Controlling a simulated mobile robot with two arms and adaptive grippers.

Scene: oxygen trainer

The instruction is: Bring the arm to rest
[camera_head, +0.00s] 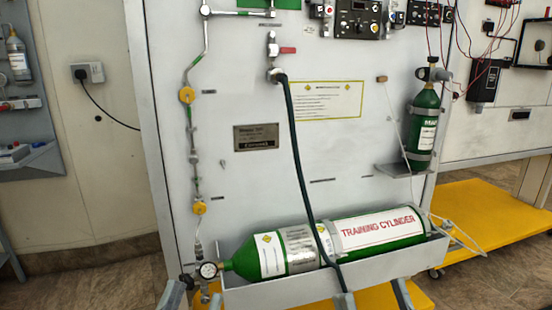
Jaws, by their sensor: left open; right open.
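My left gripper (193,298) shows only as grey fingertips at the bottom edge, below the pressure gauge. Its fingers are apart with nothing seen between them. My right gripper (373,297) shows as two fingertips spread apart at the bottom edge, in front of the grey tray (290,291). Nothing is seen held between them. The rest of both arms is out of view below. The green training cylinder (385,231) lies on its side in the tray, behind the fingertips. I cannot tell whether any fingertip touches the tray.
A round gauge (208,270) sits at the cylinder's left end. A dark hose (298,155) hangs from a red-handled valve (283,49) down across the cylinder. A small green cylinder (423,125) stands upright on a shelf at right. Yellow base platforms (490,215) extend low at right.

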